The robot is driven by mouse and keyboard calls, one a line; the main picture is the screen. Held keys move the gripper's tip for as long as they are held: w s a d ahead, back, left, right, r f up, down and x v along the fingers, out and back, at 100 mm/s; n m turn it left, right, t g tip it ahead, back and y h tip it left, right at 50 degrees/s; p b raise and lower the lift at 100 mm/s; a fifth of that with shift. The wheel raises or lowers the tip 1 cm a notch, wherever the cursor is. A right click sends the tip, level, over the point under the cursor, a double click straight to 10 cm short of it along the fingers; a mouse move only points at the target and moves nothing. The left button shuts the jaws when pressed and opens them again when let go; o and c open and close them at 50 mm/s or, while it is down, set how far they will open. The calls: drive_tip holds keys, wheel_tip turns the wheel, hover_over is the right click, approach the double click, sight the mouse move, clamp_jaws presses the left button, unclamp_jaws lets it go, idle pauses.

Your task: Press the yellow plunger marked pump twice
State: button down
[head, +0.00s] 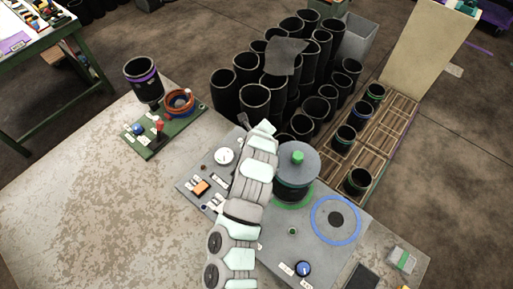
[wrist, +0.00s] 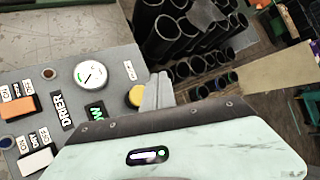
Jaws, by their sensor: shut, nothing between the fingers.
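The yellow plunger (wrist: 135,96) shows in the wrist view as a round yellow cap on the grey panel (wrist: 110,62), partly covered by my fingers. A small white label (wrist: 130,78) sits just above it, too small to read. My gripper (wrist: 158,84) is shut and empty, with its grey fingertips overlapping the plunger's right side in the picture. I cannot tell whether they touch it. In the head view my gripper (head: 243,119) is at the panel's far edge, and my arm hides the plunger.
A white dial (wrist: 90,74), an orange button (wrist: 17,106) and a white button (wrist: 36,160) lie left of the plunger. A grey-topped drum with a green knob (head: 297,157) stands right of my arm. Several black sleeves (head: 254,95) crowd behind the panel. The left tabletop (head: 90,210) is clear.

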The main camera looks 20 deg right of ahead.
wheel_tip(320, 180, down, 7)
drive_tip(key=b, duration=0.3)
drive_tip(key=shift+f, duration=0.2)
drive_tip(key=shift+f+b, duration=0.5)
drive_tip(key=shift+f, duration=0.15)
idle(1.4)
drive_tip(key=shift+f+b, duration=0.4)
drive_tip(key=shift+b, duration=0.15)
drive_tip(key=shift+f+b, duration=0.7)
drive_tip(key=shift+f, duration=0.25)
idle(0.7)
drive_tip(key=shift+r, duration=0.1)
drive_tip(key=shift+r+p, duration=0.5)
drive_tip(key=shift+r, duration=0.8)
